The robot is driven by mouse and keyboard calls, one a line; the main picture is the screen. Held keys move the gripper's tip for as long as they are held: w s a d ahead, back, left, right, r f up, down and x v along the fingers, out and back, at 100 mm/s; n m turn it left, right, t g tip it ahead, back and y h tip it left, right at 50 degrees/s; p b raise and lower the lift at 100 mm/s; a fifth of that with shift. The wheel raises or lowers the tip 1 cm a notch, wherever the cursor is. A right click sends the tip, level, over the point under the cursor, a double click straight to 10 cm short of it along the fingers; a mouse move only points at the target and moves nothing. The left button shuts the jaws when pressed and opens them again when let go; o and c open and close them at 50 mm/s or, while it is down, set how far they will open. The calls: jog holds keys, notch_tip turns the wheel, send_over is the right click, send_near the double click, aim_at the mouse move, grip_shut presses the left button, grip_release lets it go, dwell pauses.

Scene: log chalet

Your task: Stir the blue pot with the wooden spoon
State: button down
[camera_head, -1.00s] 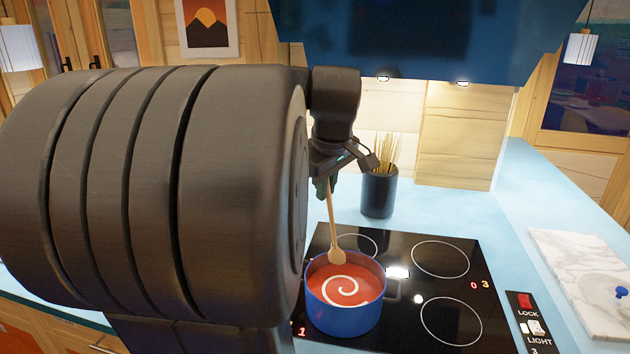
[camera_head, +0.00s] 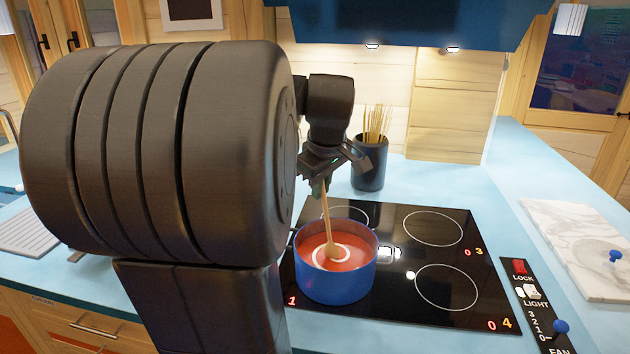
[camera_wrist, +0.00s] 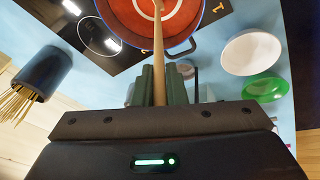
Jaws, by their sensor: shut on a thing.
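The blue pot (camera_head: 338,281) stands on the front left burner of the black cooktop. It holds red soup with a pale swirl. My gripper (camera_head: 319,186) is above the pot and shut on the handle of the wooden spoon (camera_head: 327,222). The spoon points down, and its bowl end is inside the pot at the soup, near the swirl. In the wrist view, the spoon (camera_wrist: 158,55) runs from between my fingers (camera_wrist: 160,85) to the pot (camera_wrist: 203,20), which is cut off by the top edge.
A dark holder (camera_head: 369,165) with thin sticks stands behind the cooktop (camera_head: 405,282). A marble board (camera_head: 580,240) lies at right. A control panel (camera_head: 530,290) is beside the cooktop. A white bowl (camera_wrist: 252,52) and a green dish (camera_wrist: 264,88) show in the wrist view.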

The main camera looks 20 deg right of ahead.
aim_at(324, 204)
jog(key=shift+w+d+f+b, duration=0.15)
jog(key=shift+f+b, duration=0.3)
jog(key=shift+f, duration=0.4)
jog(key=shift+w+d+f+b, duration=0.1)
jog(key=shift+f+b, duration=0.3)
jog(key=shift+f, duration=0.5)
jog(key=shift+w+d+f+b, duration=0.15)
jog(key=shift+f+b, duration=0.3)
jog(key=shift+f, duration=0.4)
jog(key=shift+s, duration=0.1)
